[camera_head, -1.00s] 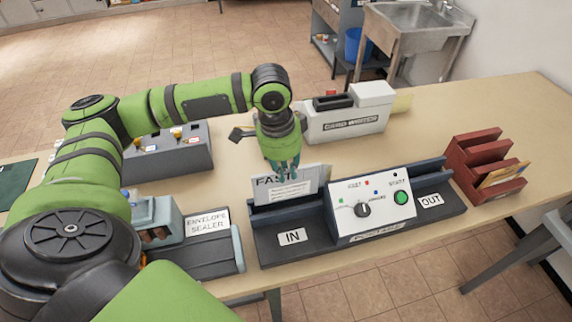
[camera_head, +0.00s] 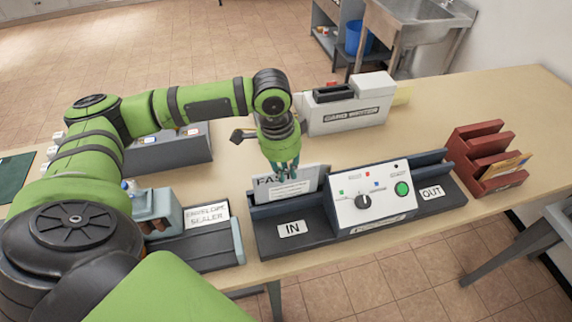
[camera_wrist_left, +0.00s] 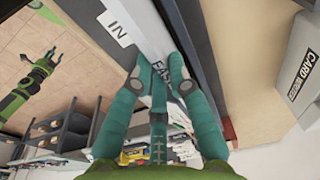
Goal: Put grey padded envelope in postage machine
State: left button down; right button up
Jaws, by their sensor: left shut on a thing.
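The grey padded envelope (camera_head: 298,182) stands upright at the IN end of the postage machine (camera_head: 345,213), with "FAST" printed on its front. Its lower part is hidden behind the slot's dark front wall. My left gripper (camera_head: 285,172) points down and is shut on the envelope's top edge. In the left wrist view, the fingers (camera_wrist_left: 160,76) sit on either side of the envelope (camera_wrist_left: 157,85). The machine has a dial and a green button on its white panel. My right gripper (camera_wrist_left: 45,62) shows small at the left of the left wrist view; its opening is unclear.
An envelope sealer (camera_head: 205,242) stands left of the machine, close to my left arm. A card writer (camera_head: 345,112) stands behind it. A red letter rack (camera_head: 480,150) is at the right. Bare table (camera_head: 430,125) lies between card writer and rack.

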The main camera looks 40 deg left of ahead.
pick_arm(q)
jog(key=shift+f, duration=0.1)
jog(key=shift+f+b, duration=0.45)
jog(key=shift+f, duration=0.85)
jog(key=c, duration=1.1)
grip_release()
notch_tip(320, 180, up, 7)
jog(key=p, duration=0.9)
jog(key=shift+r, duration=0.1)
